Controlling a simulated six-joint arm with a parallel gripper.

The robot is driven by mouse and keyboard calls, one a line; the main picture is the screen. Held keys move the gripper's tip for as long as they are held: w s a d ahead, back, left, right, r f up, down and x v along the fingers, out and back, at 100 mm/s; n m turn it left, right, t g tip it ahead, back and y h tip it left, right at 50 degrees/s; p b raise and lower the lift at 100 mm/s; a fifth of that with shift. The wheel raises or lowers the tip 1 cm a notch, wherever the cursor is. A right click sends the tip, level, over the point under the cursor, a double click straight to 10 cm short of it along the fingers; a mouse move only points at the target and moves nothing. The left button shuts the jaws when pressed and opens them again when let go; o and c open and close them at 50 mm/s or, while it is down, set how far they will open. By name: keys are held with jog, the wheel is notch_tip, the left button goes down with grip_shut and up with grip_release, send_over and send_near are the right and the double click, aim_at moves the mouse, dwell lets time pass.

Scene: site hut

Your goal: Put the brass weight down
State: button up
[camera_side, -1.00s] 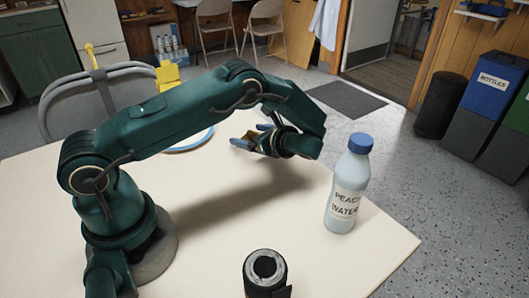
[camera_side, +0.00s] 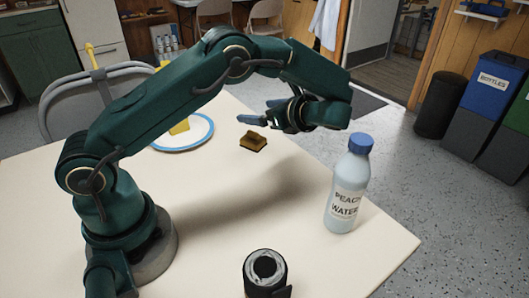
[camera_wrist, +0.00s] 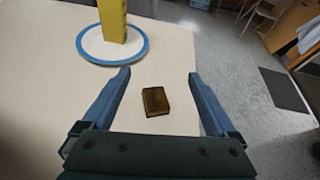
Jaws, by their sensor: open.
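The brass weight (camera_side: 253,142) is a small, dark golden block resting on the cream table, near its far edge.
A blue-rimmed white plate (camera_wrist: 82,48) with a yellow box (camera_wrist: 113,20) on it stands left of the weight. A water bottle (camera_side: 348,185) with a blue cap stands at the table's right. A dark cylinder (camera_side: 265,272) is at the front. The table (camera_side: 225,225) between is clear.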

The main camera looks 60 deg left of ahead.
jog(key=s+d+r+n+t+h, duration=0.3)
jog(key=s+d+n+h, duration=0.3)
jog(key=s+d+n, duration=0.1)
jog(key=s+d+r+n+t+h, duration=0.3)
jog(key=s+d+n+h, duration=0.3)
jog(key=s+n, duration=0.3)
jog(key=shift+s+d+h, duration=0.35)
jog(key=shift+s+h, duration=0.35)
jog(key=shift+s, duration=0.15)
